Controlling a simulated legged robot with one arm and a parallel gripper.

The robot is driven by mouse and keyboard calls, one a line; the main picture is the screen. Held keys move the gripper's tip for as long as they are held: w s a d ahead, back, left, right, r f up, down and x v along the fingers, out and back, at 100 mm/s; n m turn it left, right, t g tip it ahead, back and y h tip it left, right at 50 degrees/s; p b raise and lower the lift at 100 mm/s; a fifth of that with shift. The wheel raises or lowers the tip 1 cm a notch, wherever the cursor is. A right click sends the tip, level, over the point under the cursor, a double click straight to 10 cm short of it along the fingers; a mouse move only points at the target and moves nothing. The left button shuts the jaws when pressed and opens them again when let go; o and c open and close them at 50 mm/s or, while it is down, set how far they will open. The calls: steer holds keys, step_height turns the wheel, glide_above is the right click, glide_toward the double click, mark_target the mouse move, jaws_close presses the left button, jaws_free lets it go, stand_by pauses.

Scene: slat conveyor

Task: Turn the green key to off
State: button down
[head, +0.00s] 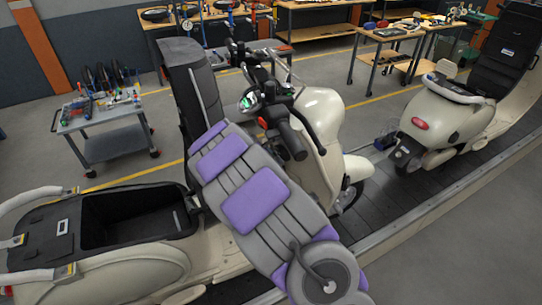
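A cream scooter stands at the middle, with its front cowl (322,112) to the right and its open black storage bin (130,215) at lower left. Small bright green parts (248,99) show among the dark handlebar fittings; I cannot make out which one is the green key or which way it is turned. A dark handlebar grip (291,138) points toward me. A grey body with purple pads, likely my own arm, crosses in front of the scooter and hides its middle. I cannot pick out my gripper in this view.
A tall black panel (190,90) stands up behind the arm. The slat conveyor (400,205) curves away to the right, carrying a second cream scooter (447,118). A tool cart (100,115) is at left, workbenches (310,33) along the back. Grey floor at lower right is clear.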

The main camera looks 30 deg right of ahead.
steer(key=shift+s+a+f, duration=0.1)
steer(key=shift+f, duration=0.45)
stand_by(0.5)
steer(key=shift+s+a+r, duration=0.1)
steer(key=shift+a+r, duration=0.05)
steer(key=shift+r, duration=0.1)
steer(key=r+p+v, duration=0.1)
steer(key=p+v, duration=0.2)
steer(key=v, duration=0.5)
steer(key=shift+d, duration=0.25)
stand_by(0.6)
steer(key=shift+f, duration=0.15)
stand_by(0.4)
